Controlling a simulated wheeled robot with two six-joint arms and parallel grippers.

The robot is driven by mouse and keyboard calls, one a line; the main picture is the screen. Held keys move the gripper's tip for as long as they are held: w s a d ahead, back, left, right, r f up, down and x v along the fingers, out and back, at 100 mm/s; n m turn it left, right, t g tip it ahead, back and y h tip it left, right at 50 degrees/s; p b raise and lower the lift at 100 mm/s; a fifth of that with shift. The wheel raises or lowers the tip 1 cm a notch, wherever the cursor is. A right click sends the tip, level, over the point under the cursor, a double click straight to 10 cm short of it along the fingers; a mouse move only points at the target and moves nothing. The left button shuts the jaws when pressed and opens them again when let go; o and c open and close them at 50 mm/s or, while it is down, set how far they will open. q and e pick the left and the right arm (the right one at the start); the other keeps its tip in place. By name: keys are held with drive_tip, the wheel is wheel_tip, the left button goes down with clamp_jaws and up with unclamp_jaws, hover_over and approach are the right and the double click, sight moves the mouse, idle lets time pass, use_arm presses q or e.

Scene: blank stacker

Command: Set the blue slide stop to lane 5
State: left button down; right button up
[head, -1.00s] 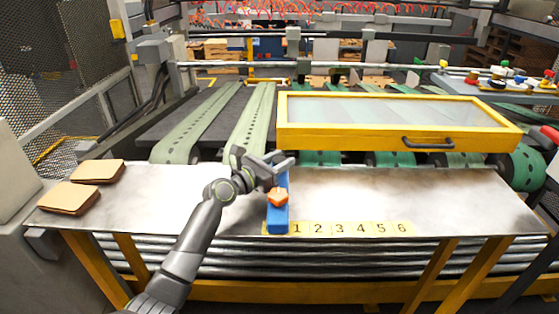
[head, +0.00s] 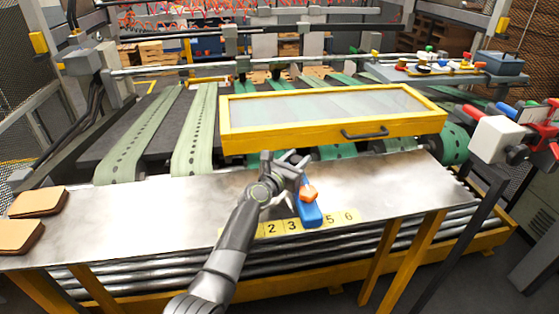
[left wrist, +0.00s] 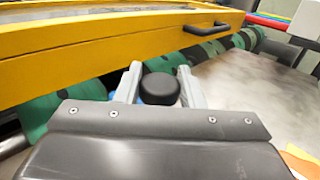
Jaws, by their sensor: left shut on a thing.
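My left gripper (head: 293,166) is at the stop's rear end. In the left wrist view its two fingers are shut around a round black knob (left wrist: 160,89), with a little blue of the stop (left wrist: 124,98) behind. My right gripper is in neither view.
The yellow-framed clear cover (head: 335,140) with a black handle (head: 366,134) lies just behind the table. Brown blanks (head: 37,202) lie at the left. A post with a white box (head: 496,138) stands at the right. The metal table (head: 150,215) is otherwise clear.

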use_arm(q)
drive_tip(key=shift+d, duration=0.4)
drive_tip(key=c, duration=1.3)
unclamp_jaws()
drive_tip(key=o, duration=0.3)
drive_tip(key=shift+o, duration=0.2)
drive_tip(key=shift+a, duration=0.1)
